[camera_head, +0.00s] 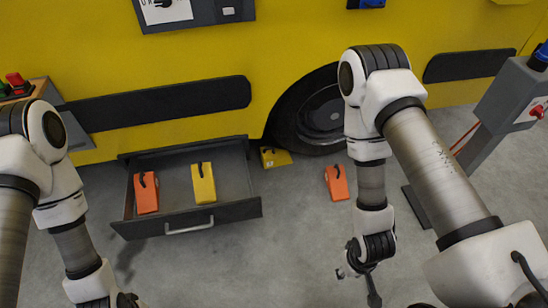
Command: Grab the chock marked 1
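Several wedge-shaped chocks with dark loops on top are in view. An orange chock (146,193) and a yellow chock (203,184) lie apart in the open drawer (238,210). Another yellow chock (274,158) is on the floor beside the wheel, and another orange chock (336,183) is on the floor to its right. I cannot read a number on any of them. My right gripper (357,284) is open and empty above the floor, below the floor's orange chock in the picture. My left gripper (122,301) is at the bottom edge, partly cut off; its fingers are not clear.
The yellow vehicle side and its dark wheel (318,115) stand behind the chocks. The drawer juts out with a handle (189,228) at its front. A grey post (508,95) with a red button stands at right.

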